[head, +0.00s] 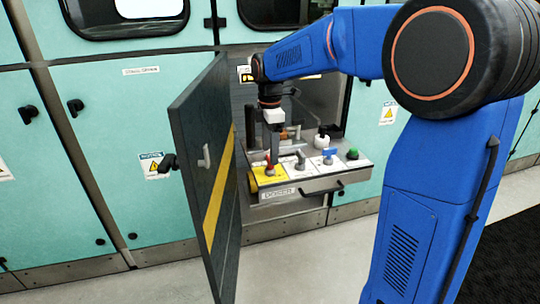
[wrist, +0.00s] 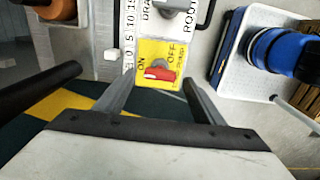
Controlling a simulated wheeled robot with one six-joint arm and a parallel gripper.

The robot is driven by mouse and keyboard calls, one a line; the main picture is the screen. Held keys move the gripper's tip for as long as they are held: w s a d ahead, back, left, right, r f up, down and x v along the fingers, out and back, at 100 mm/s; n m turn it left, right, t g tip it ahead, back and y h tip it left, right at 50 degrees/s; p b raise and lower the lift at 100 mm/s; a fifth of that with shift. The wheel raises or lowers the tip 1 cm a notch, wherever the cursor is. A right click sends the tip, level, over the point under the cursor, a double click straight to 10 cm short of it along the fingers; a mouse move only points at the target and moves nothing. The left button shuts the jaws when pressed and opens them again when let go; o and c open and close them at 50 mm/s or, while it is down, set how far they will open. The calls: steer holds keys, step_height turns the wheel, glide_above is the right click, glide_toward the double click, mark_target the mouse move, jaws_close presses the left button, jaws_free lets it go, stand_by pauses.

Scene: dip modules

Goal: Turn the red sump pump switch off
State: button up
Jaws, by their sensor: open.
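The red switch (head: 269,170) stands on a yellow plate (head: 258,179) at the left end of the panel in the open cabinet. In the wrist view the red switch (wrist: 160,73) lies crosswise on its yellow plate (wrist: 150,48), below the words ON at left and OFF at right. I cannot tell for sure which word its handle points to. My gripper (wrist: 157,86) is open, with its two fingers apart on either side of the red switch in the picture. In the head view my gripper (head: 273,150) points down above the yellow plate; contact cannot be told.
The open dark cabinet door (head: 205,170) stands close left of my gripper. Right of the yellow plate are a grey-handled switch (head: 299,160), a blue switch (head: 328,155) and a green knob (head: 352,153). A black drawer handle (head: 326,190) juts out in front.

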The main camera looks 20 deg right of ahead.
steer(key=shift+f, duration=1.25)
steer(key=shift+c, duration=0.2)
steer(key=c, duration=1)
